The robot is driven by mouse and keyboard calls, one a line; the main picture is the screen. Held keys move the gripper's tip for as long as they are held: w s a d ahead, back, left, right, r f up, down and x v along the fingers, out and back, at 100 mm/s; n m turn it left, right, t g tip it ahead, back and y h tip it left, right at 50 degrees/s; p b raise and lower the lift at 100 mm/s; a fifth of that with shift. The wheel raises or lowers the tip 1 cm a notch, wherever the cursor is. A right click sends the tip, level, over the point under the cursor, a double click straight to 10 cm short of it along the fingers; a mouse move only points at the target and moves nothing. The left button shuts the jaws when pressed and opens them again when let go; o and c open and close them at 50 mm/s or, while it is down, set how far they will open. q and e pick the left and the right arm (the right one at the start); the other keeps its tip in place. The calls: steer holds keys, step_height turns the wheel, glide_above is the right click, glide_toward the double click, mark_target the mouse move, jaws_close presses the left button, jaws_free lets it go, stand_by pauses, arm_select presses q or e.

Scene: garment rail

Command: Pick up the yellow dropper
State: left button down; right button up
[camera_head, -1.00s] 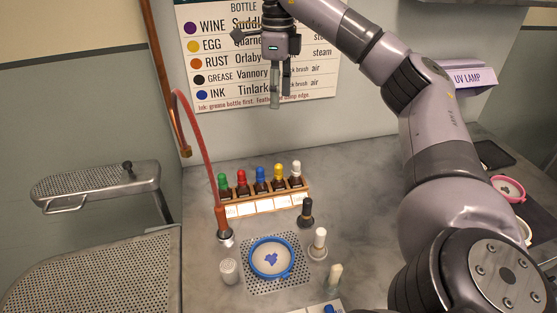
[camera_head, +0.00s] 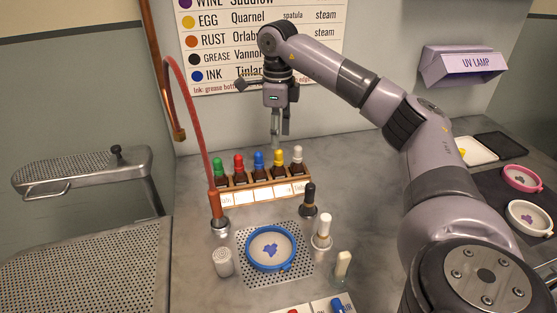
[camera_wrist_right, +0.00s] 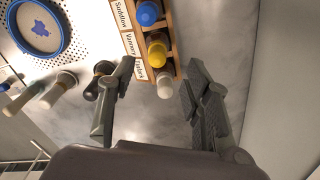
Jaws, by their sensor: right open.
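The yellow dropper (camera_head: 279,159) stands upright in a wooden rack (camera_head: 264,192), between the blue dropper (camera_head: 259,161) and the white dropper (camera_head: 297,155). In the right wrist view the yellow dropper (camera_wrist_right: 157,51) shows from above, beyond the fingertips. My right gripper (camera_head: 276,136) points down just above and behind the yellow and blue droppers. Its two fingers are apart and empty in the right wrist view (camera_wrist_right: 160,80); the white dropper (camera_wrist_right: 164,88) appears between them. My left gripper is in neither view.
Green (camera_head: 218,168) and red droppers (camera_head: 239,163) fill the rack's left end. In front are a blue hoop (camera_head: 249,262) on a perforated plate and a black-topped tool (camera_head: 309,196). A red hose (camera_head: 192,110) rises at left.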

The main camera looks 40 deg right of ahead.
mark_target(279, 153)
steer(key=shift+s+f+p, duration=0.15)
steer(key=shift+f+p, duration=0.15)
steer(key=shift+f, duration=2.8)
steer(key=shift+a, duration=0.1)
steer(key=shift+c, duration=0.2)
steer(key=c, duration=0.8)
